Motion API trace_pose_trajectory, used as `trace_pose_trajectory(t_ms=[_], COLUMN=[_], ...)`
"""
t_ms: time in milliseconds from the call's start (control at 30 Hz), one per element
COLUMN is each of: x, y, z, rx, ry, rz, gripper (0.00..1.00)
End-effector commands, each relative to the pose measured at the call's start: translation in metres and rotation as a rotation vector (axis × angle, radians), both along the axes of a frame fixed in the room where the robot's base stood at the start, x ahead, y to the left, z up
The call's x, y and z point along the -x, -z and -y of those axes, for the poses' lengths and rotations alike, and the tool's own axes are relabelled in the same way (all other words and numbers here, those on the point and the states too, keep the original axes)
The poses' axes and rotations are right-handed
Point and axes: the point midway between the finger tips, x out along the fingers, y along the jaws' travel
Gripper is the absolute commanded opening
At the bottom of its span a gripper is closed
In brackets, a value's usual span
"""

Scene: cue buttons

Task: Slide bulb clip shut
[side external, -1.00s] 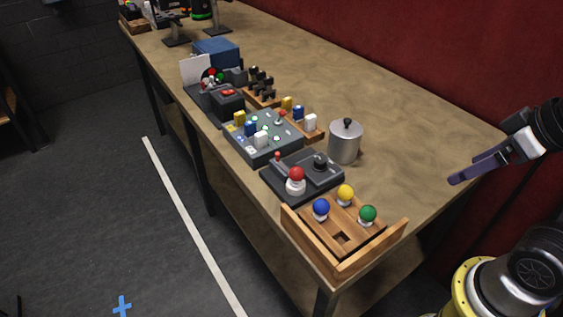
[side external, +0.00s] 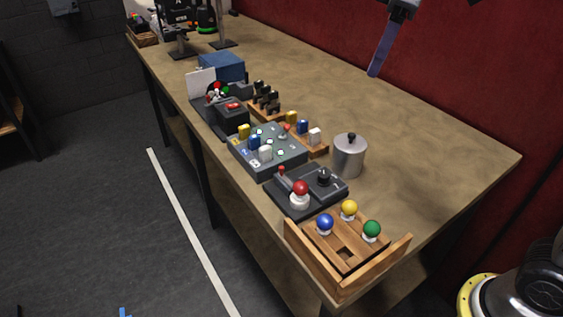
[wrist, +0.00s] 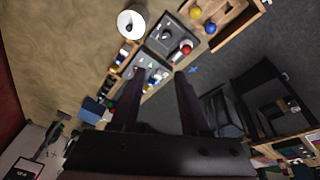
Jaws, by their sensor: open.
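A wooden tray (side external: 304,254) at the near end of the bench holds a blue bulb (side external: 325,222), a yellow bulb (side external: 349,208) and a green bulb (side external: 372,229). A red bulb (side external: 300,188) stands on a dark panel (side external: 318,204) behind it. I cannot make out which part is the clip. My gripper (side external: 373,75) hangs high toward the red wall, apart from these things. In the wrist view, my gripper (wrist: 160,74) has its two fingers spread with nothing held, and the tray (wrist: 240,20) shows at the top.
A silver lidded pot (side external: 349,158) stands beside the dark panel. A grey button box (side external: 268,152), a wooden rack (side external: 266,100) and a blue box (side external: 221,67) line the bench's left side. The bench top (side external: 430,145) is bare at the right and toward the wall.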

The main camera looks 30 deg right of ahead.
Motion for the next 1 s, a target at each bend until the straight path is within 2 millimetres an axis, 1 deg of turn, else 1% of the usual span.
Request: trace_pose_trajectory(t_ms=[33, 133, 200, 300, 367, 400, 533, 600, 700, 767, 867, 1000], x=[-0.020, -0.052, -0.074, -0.100, -0.112, -0.119, -0.129, -0.130, -0.129, -0.128, -0.128, -0.128], y=[0.006, 0.020, 0.034, 0.059, 0.075, 0.086, 0.119, 0.131, 0.140, 0.144, 0.157, 0.183], z=[-0.010, -0.030, -0.044, -0.065, -0.077, -0.083, -0.099, -0.104, -0.108, -0.109, -0.108, -0.108], rx=[0.007, 0.020, 0.027, 0.038, 0.043, 0.047, 0.059, 0.064, 0.068, 0.068, 0.068, 0.069], ry=[-0.030, -0.081, -0.113, -0.148, -0.164, -0.173, -0.195, -0.203, -0.211, -0.213, -0.212, -0.212], rz=[-0.025, -0.065, -0.095, -0.133, -0.154, -0.167, -0.216, -0.238, -0.251, -0.250, -0.253, -0.252], gripper=[0.46, 0.46, 0.46, 0.46, 0.46, 0.46, 0.46, 0.46, 0.46, 0.46, 0.46, 0.46])
